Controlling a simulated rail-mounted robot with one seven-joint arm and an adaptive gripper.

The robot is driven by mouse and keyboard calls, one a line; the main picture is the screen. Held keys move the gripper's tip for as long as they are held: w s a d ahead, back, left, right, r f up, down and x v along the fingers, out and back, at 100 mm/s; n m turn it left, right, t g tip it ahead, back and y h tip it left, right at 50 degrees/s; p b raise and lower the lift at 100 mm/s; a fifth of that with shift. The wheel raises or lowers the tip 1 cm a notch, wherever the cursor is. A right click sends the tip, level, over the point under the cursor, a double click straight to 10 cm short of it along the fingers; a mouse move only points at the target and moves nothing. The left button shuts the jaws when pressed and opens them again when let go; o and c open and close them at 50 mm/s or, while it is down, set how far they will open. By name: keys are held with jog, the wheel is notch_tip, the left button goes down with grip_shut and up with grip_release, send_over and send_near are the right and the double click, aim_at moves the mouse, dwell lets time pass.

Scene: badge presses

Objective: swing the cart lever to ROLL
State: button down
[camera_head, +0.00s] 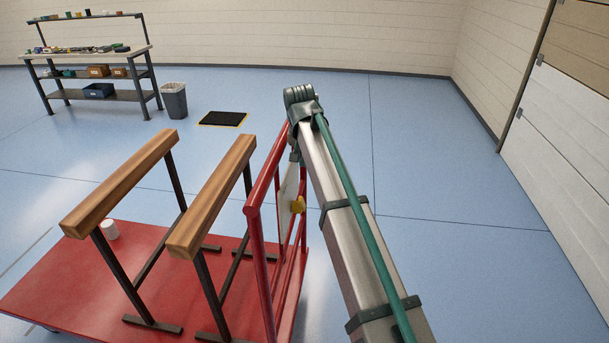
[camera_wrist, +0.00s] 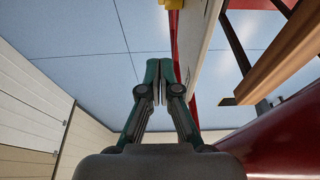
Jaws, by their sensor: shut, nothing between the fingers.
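The red cart (camera_head: 60,285) stands at the lower left with a red tubular end frame (camera_head: 262,180). A pale upright plate (camera_head: 288,195) is fixed in that frame, with a yellow part (camera_head: 298,205) on it that looks like the lever's knob. Lever markings are not readable. In the wrist view the plate (camera_wrist: 208,40) runs along the right of my fingers, and the yellow part (camera_wrist: 173,18) shows at the top edge. My gripper (camera_wrist: 159,72) is shut and empty, beside the plate and apart from the yellow part. In the head view my gripper is mostly hidden at the frame.
Two wooden-topped trestles (camera_head: 125,180) and a white cup-like item (camera_head: 110,230) are on the cart deck. A workbench (camera_head: 95,75), a grey bin (camera_head: 174,100) and a black mat (camera_head: 223,119) are at the back left. The blue floor (camera_head: 440,200) right of the cart is clear.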

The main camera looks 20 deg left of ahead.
jog(key=s+a+b+v, duration=0.1)
jog(key=b+v, duration=0.1)
jog(key=v, duration=0.8)
jog(key=s+d+f+n, duration=0.1)
jog(key=d+f, duration=0.4)
jog(key=f, duration=0.9)
jog(key=d+f+n, duration=0.1)
jog(key=d+f, duration=0.4)
jog(key=f, duration=0.8)
jog(key=s+d+f+g, duration=0.1)
jog(key=s+d+f, duration=0.5)
jog(key=f, duration=0.4)
jog(key=s+d+f+g+h, duration=0.15)
jog(key=s+d+f, duration=0.25)
jog(key=d+f, duration=0.45)
jog(key=s+d+f+g, duration=0.2)
jog(key=s+d+f, duration=0.4)
jog(key=f, duration=0.5)
jog(key=s+d+f+m+g, duration=0.1)
jog(key=s+d+f, duration=0.3)
jog(key=s, duration=0.6)
jog(key=s+d+f+m+g, duration=0.1)
jog(key=s+d+f, duration=0.4)
jog(key=s, duration=0.6)
jog(key=s+d+f+m+g, duration=0.2)
jog(key=s+d+f, duration=0.3)
jog(key=s, duration=0.5)
jog(key=d+g+y, duration=0.1)
jog(key=d, duration=0.1)
jog(key=shift+s+d, duration=0.35)
